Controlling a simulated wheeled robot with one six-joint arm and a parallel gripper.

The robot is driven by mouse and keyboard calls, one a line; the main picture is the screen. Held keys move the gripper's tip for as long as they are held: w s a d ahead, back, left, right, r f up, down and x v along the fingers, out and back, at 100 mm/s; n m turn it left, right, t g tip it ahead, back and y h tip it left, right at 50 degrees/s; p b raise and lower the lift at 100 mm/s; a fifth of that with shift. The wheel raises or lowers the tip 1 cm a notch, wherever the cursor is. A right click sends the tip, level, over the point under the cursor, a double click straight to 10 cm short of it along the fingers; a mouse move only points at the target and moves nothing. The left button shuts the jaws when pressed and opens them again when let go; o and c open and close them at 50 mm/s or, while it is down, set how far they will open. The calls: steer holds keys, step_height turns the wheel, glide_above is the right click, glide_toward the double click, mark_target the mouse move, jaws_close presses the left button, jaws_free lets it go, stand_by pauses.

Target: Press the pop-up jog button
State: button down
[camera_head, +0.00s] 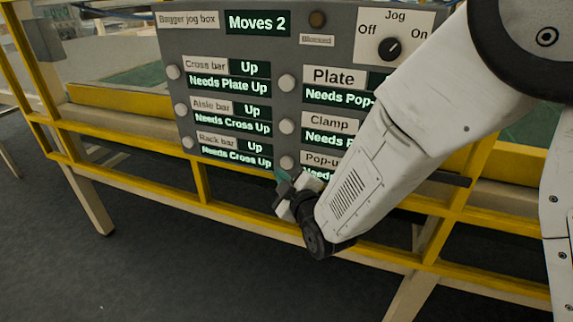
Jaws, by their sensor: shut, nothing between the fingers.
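The grey bagger jog box (330,40) faces me with labelled round buttons in two columns. The pop-up button (288,162) is the lowest pale button of the right column, beside the partly covered "Pop-u" label (322,160). My gripper (281,175) is shut and empty, with its tips just below that button. I cannot tell whether they touch the panel. My forearm hides the right part of the Plate, Clamp and Pop-up displays. The jog knob (390,48) sits between Off and On, its mark seeming to lean toward On.
The clamp button (287,126) and plate button (287,83) sit above the pop-up button. The rack bar button (188,142) is to the left. A yellow frame rail (240,210) runs below the box. The display reads "Moves 2" (257,23).

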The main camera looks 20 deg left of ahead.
mark_target(281, 164)
steer(key=shift+w+d, duration=0.1)
steer(key=shift+w, duration=0.55)
steer(key=shift+w, duration=0.2)
stand_by(1.5)
steer(key=shift+w, duration=0.2)
steer(key=shift+w, duration=0.5)
stand_by(0.7)
steer(key=shift+s, duration=0.9)
